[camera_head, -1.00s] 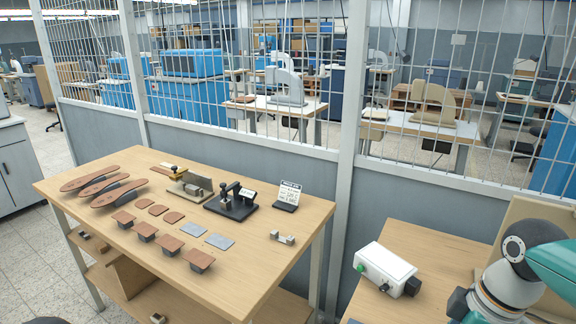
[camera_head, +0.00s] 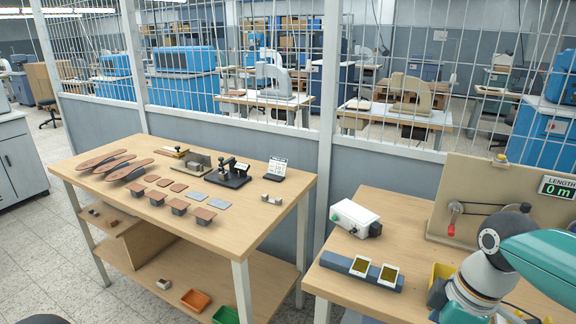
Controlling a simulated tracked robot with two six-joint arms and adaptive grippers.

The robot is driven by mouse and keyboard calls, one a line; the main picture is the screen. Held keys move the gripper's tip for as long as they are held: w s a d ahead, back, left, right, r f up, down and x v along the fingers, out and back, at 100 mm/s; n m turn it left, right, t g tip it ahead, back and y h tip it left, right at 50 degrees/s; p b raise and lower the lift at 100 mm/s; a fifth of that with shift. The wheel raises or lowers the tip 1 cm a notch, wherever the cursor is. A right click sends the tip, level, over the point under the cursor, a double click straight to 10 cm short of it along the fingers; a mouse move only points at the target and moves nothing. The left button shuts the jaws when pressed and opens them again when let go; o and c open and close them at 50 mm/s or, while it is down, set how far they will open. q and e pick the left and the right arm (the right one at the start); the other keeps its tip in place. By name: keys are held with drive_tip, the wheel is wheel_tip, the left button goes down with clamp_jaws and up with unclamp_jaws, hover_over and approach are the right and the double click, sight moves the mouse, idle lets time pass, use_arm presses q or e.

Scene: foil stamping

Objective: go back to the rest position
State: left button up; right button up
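Neither gripper shows in the head view. A grey and teal arm of mine comes in at the lower right; its gripper is outside the frame or hidden. The left wooden workbench (camera_head: 230,225) carries brown insole-shaped pieces (camera_head: 103,158), small brown pieces on dark blocks (camera_head: 179,206), grey plates (camera_head: 220,206), a black hand press (camera_head: 229,175) and a small sign (camera_head: 276,169). The right bench (camera_head: 345,285) carries a white box with a green button (camera_head: 354,216) and a blue-grey holder with two framed yellow pieces (camera_head: 362,272).
A beige panel (camera_head: 450,185) with a red-handled crank and a "0 m" length display (camera_head: 557,188) stands on the right bench. Yellow bins are partly behind my arm. Orange (camera_head: 195,299) and green bins (camera_head: 226,315) sit on the left bench's shelf. A mesh fence (camera_head: 240,60) stands behind.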

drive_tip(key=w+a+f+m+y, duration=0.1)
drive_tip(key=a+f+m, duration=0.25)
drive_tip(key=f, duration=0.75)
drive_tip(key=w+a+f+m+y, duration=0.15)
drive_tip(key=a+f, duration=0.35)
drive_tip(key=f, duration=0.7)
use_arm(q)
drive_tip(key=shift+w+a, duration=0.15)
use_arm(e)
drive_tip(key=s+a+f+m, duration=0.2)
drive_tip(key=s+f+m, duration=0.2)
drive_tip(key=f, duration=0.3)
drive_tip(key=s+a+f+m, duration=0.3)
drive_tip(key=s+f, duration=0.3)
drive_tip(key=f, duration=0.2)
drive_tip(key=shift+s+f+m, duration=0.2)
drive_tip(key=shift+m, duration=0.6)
